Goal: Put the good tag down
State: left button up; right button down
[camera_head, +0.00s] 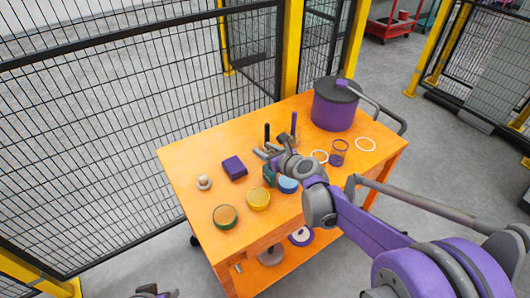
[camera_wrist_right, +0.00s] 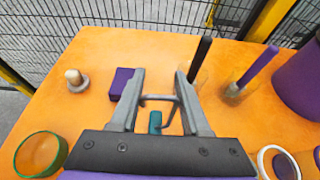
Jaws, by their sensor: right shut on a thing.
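My right gripper (camera_head: 264,152) is over the middle of the orange cart top (camera_head: 180,160). In the right wrist view its two grey fingers (camera_wrist_right: 160,85) are shut on a thin grey wire loop. The teal-green tag (camera_wrist_right: 155,122) hangs from that loop, between the fingers and above the cart top. In the head view the tag (camera_head: 269,176) shows just below the gripper. Any marking on it is too small to read. A small grey and purple part of my left arm (camera_head: 150,292) shows at the bottom edge; its jaws cannot be made out.
A purple box (camera_head: 234,168), a knobbed piece (camera_head: 204,182), and green (camera_head: 225,216) and yellow (camera_head: 258,199) round containers are nearby. Upright dark and purple sticks stand behind the gripper. Fencing stands behind; the cart's left corner is clear.

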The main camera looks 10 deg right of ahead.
jog(key=shift+f, duration=0.35)
jog(key=shift+f, duration=0.15)
jog(key=shift+c, duration=1.9)
grip_release()
